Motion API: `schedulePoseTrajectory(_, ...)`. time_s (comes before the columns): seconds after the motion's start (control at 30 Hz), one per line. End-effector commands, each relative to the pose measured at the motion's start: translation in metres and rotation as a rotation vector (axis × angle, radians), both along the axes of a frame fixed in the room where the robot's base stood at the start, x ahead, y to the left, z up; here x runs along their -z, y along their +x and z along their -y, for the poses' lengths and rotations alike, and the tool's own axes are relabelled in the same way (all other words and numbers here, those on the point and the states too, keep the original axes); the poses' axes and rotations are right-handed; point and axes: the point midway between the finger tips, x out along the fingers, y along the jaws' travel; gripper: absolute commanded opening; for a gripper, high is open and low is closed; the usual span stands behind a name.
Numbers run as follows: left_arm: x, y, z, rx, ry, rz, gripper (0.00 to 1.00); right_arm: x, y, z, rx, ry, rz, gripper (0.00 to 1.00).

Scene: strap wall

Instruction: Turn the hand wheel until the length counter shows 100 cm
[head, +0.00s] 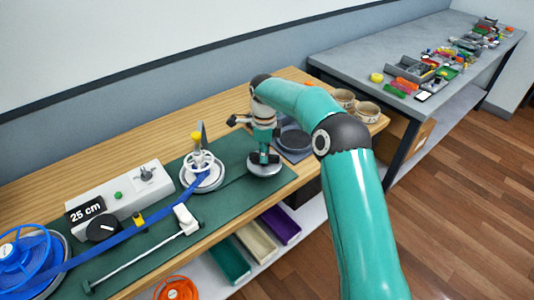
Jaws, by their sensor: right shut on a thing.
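The length counter (86,209) on a light grey box at the left reads 25 cm. A white spoked wheel (201,161) with an upright yellow knob, probably the hand wheel, stands on the green mat (222,195). A blue strap (130,231) runs from it to the blue spoked reel (24,257) at the left edge. My right gripper (264,160) points down to the right of the white wheel, apart from it. It is shut on the upper middle of a round grey disc (266,171); the fingertips hide the exact grip. My left gripper is not in view.
The counter box carries a black dial (103,228) and a green button (118,195). A white sliding tool (185,219) lies on the front of the mat. A dark round plate (296,139) and cups (367,111) stand right of the gripper. Bins sit below.

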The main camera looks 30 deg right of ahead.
Motion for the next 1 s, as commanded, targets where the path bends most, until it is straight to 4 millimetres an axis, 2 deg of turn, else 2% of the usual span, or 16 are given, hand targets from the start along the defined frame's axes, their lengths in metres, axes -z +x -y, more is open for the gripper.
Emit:
schedulePoseTrajectory(0.2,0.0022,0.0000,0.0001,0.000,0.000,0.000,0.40,-0.0033,0.0038,-0.0010,0.180,0.002,0.017,0.00)
schedulePoseTrajectory(0.5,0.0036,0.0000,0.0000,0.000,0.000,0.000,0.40,-0.0040,0.0037,-0.0006,0.338,0.002,0.017,0.00)
schedulePoseTrajectory(1.0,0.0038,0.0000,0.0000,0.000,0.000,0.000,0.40,-0.0048,0.0037,0.0000,0.386,0.002,0.018,0.00)
